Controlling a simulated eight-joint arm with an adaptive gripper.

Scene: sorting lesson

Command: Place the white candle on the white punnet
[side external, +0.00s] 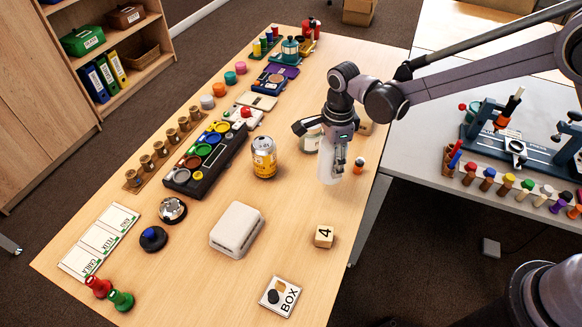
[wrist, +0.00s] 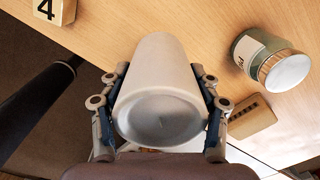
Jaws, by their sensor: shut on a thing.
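The white candle (wrist: 157,75) is a smooth pale cylinder held between the two fingers of my gripper (wrist: 160,100) in the wrist view. In the side view the candle (side external: 328,170) hangs upright below my gripper (side external: 338,158), near the right edge of the table. My gripper is shut on it. I cannot tell whether its lower end clears the table. The white punnet (side external: 237,229), a low pale box with rounded edges, sits on the table to the lower left of the candle, apart from it. The punnet does not show in the wrist view.
A yellow can (side external: 264,158) stands between the candle and a black tray of coloured cups (side external: 205,155). A labelled jar (wrist: 265,60) is close beside my gripper.

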